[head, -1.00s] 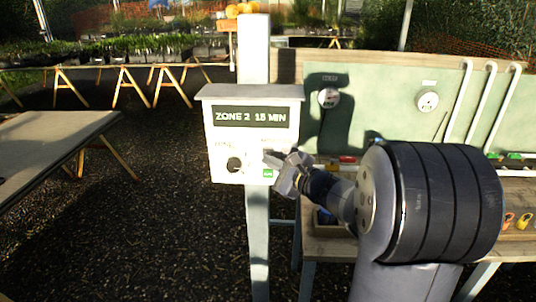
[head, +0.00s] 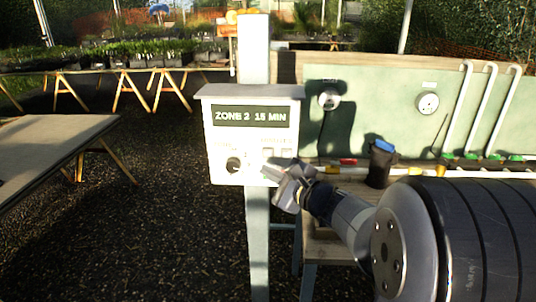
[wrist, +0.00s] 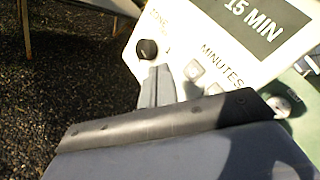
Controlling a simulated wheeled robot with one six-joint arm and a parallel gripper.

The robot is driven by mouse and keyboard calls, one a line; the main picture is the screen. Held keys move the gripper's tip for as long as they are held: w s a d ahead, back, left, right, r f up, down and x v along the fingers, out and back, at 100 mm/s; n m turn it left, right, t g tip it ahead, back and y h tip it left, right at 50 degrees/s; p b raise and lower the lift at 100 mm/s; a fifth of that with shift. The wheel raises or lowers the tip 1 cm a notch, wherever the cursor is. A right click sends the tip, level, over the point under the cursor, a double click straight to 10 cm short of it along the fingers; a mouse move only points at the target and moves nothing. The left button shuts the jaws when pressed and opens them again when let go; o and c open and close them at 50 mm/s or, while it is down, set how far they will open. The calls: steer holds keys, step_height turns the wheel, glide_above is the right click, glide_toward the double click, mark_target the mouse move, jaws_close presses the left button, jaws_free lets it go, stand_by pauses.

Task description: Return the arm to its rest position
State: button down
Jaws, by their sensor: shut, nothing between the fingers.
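My gripper (head: 273,175) is shut and empty. In the head view it is just in front of the lower right part of the white control box (head: 220,158), and I cannot tell whether it touches. The box's display (head: 251,116) reads "ZONE 2 15 MIN". A black knob (head: 233,164) is at the lower left of the box. In the wrist view my gripper's fingers (wrist: 158,84) show below the knob (wrist: 147,48) and beside the square buttons (wrist: 193,69) under the word "MINUTES". The lower right of the box face is partly hidden by my gripper.
A grey post (head: 258,230) carries the box. A workbench (head: 330,250) with a green back panel (head: 375,115) stands at the right, with a dark pouch (head: 379,165) on it. A bare table (head: 50,145) is at the left. The gravel floor (head: 170,220) between is clear.

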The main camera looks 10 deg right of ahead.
steer(key=shift+w, duration=0.1)
steer(key=p, duration=0.1)
steer(key=w+p, duration=0.1)
steer(key=p, duration=0.1)
steer(key=shift+w+d+r, duration=0.1)
steer(key=shift+d+r, duration=0.1)
steer(key=shift+r, duration=0.05)
steer(key=shift+w+p, duration=0.1)
steer(key=shift+p, duration=0.9)
steer(key=shift+s+a+f+b, duration=0.1)
steer(key=shift+s+a+b, duration=0.2)
steer(key=shift+s, duration=0.55)
steer(key=shift+s+a+f+b, duration=0.1)
steer(key=shift+s+a+b, duration=0.25)
steer(key=shift+s, duration=0.55)
steer(key=shift+s+a+f+b, duration=0.15)
steer(key=shift+s+b, duration=0.3)
steer(key=shift+s, duration=0.4)
steer(key=shift+r, duration=0.1)
